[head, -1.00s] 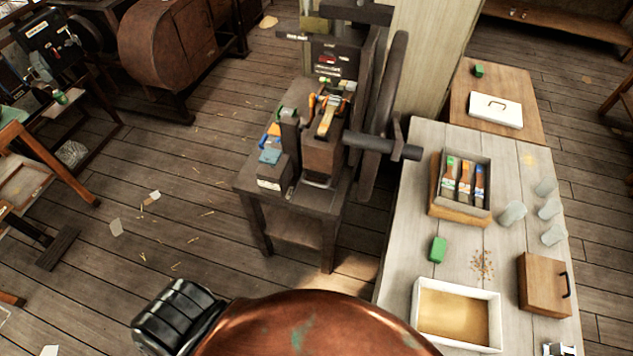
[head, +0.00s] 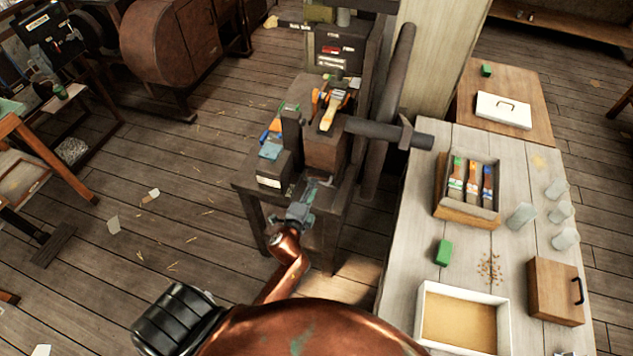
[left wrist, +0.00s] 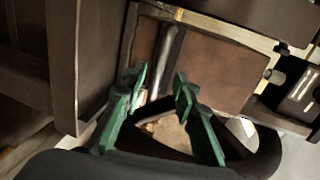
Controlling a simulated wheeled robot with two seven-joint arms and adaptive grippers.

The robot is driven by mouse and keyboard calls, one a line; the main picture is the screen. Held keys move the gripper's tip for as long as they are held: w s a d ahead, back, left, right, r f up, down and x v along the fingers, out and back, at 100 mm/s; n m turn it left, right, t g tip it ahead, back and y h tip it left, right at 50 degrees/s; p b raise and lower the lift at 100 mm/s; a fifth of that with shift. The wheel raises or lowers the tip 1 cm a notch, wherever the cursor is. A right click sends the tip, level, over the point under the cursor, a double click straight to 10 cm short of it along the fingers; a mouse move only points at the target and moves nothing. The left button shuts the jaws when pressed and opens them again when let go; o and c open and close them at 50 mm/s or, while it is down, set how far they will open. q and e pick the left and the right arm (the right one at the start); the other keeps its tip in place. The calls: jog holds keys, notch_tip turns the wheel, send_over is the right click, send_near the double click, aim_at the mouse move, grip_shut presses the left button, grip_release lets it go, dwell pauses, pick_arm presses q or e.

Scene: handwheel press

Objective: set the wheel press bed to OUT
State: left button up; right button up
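The press (head: 335,58) stands on a dark bench, with its large dark wheel (head: 388,110) seen nearly edge-on at its right. A dark shaft (head: 385,131) sticks out to the right toward the pale table. A brown block (head: 324,150), which may be the bed, is at the press's front. My left gripper (head: 308,190) is low in front of this block. In the left wrist view its green fingers (left wrist: 158,82) are open, with a grey metal bar (left wrist: 165,58) between them against a brown panel (left wrist: 215,62). I cannot tell if they touch it. My right gripper is out of view.
The pale table (head: 400,230) at right holds a tray of coloured-tipped tools (head: 470,185), clear cups (head: 522,215), a green block (head: 443,252), a sand-coloured tray (head: 462,285) and a wooden box (head: 556,290). Floor left of the bench is mostly free.

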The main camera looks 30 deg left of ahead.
pick_arm(q)
jog(key=x, duration=0.5)
jog(key=shift+f, duration=0.1)
jog(key=shift+s, duration=0.1)
grip_shut()
dwell(0.5)
